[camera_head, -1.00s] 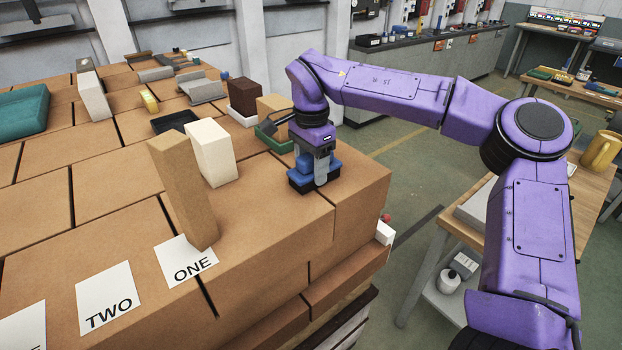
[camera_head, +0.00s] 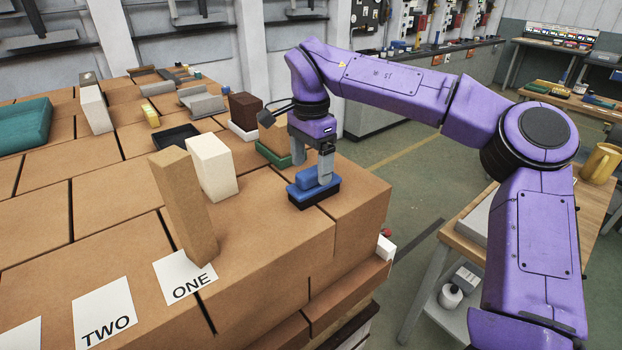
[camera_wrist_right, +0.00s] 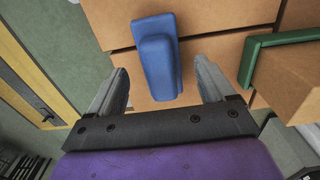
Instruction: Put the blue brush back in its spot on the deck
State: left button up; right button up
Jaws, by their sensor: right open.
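The blue brush (camera_head: 313,191), a blue block with a raised grip and a dark underside, stands on the brick deck (camera_head: 268,235) near its right edge. My right gripper (camera_head: 311,172) is open just above and behind it. In the right wrist view the blue brush (camera_wrist_right: 156,58) lies ahead, between the lines of the two spread fingers (camera_wrist_right: 160,75), with clear gaps on both sides. Nothing is between the fingers' pads that looks gripped. My left gripper is not in view.
A green tray (camera_head: 270,156) with a brown block is behind my right gripper. A black tray (camera_head: 176,138) lies farther left. The deck drops off at right.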

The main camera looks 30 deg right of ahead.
aim_at(311, 170)
notch_tip(311, 170, up, 7)
jog(key=shift+r+p, duration=0.2)
jog(key=shift+p, duration=0.1)
